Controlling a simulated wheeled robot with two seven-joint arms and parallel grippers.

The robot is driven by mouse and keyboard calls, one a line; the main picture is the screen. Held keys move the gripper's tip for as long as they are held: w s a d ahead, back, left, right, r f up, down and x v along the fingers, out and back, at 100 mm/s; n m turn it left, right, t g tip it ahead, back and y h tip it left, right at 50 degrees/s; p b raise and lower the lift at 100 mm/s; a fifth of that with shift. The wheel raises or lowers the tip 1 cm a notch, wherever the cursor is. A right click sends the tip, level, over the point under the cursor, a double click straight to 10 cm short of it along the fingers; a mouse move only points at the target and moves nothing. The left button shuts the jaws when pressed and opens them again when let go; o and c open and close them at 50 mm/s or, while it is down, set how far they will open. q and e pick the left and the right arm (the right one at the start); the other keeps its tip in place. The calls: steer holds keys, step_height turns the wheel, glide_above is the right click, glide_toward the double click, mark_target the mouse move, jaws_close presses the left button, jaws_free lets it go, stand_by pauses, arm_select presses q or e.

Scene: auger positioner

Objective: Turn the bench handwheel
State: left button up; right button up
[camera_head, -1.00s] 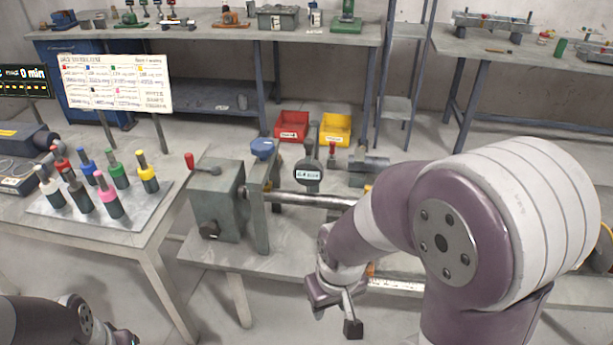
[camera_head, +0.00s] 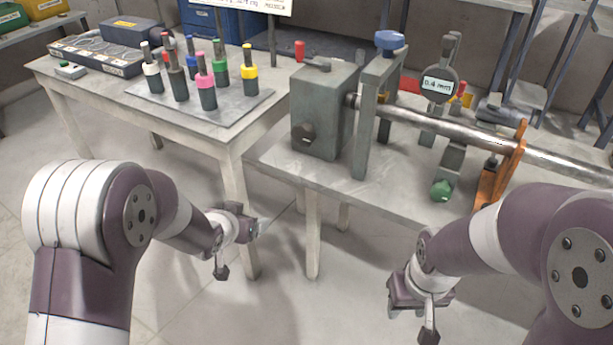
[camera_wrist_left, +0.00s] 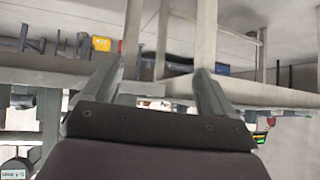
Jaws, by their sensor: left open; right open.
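A grey gearbox (camera_head: 322,110) stands at the left end of the bench (camera_head: 290,165). A small crank with a red grip (camera_head: 299,50) sits on its top, and a dark round knob (camera_head: 307,133) is on its front. I cannot tell which of these is the handwheel. A steel shaft (camera_head: 420,118) runs right from the gearbox. My left gripper (camera_head: 235,248) is open and empty, below and left of the gearbox; its spread fingers show in the left wrist view (camera_wrist_left: 158,88). My right gripper (camera_head: 412,315) is open and empty, in front of the bench's front edge.
A blue knob (camera_head: 390,40) tops a grey upright beside the gearbox. A dial gauge (camera_head: 438,84) reads 0.4 mm. An orange bracket (camera_head: 500,170) stands by the shaft. A table on the left holds a plate (camera_head: 245,102) with several coloured-collar tools. Floor before the benches is clear.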

arm_select(q)
steer(key=w+d+r+m+t+h, duration=0.1)
steer(key=w+d+r+t+h, duration=0.1)
steer(key=w+d+t, duration=0.15)
steer(key=m+t+h, duration=0.2)
steer(key=t+h, duration=0.1)
steer(key=h, duration=0.2)
glide_toward(301, 136)
steer(key=shift+n, duration=0.3)
steer(key=x, duration=1.1)
steer(key=shift+w+b, duration=0.15)
steer(key=shift+b, duration=0.25)
arm_select(e)
step_height(301, 136, down, 3)
steer(key=shift+r, duration=0.1)
arm_select(q)
steer(key=c, duration=1)
